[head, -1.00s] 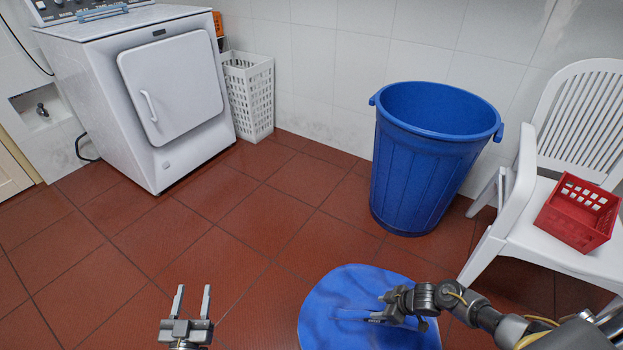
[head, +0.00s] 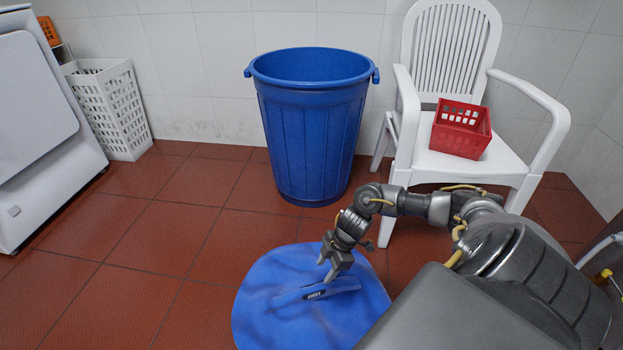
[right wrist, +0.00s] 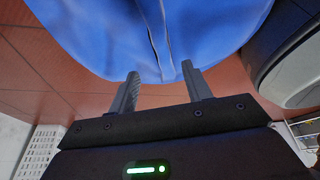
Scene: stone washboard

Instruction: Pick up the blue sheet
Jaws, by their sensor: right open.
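The blue sheet (head: 258,310) lies spread in a rounded shape on the red tiled floor, with soft wrinkles. A narrow raised fold (head: 335,287) with a small dark mark crosses its middle. My right gripper (head: 331,274) is over the sheet, pointing down close to the fold. In the right wrist view the right gripper (right wrist: 160,70) is open and empty. The sheet fills the top of that view (right wrist: 105,35), and its fold (right wrist: 157,35) lines up between the fingers. I cannot tell whether the fingers touch the cloth. My left gripper is out of view.
A blue bin (head: 310,145) stands behind the sheet. A white chair (head: 520,160) holding a red basket (head: 457,143) is at the right. A white basket (head: 120,115) and a white appliance (head: 35,120) stand at the left. The floor (head: 150,240) left of the sheet is clear.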

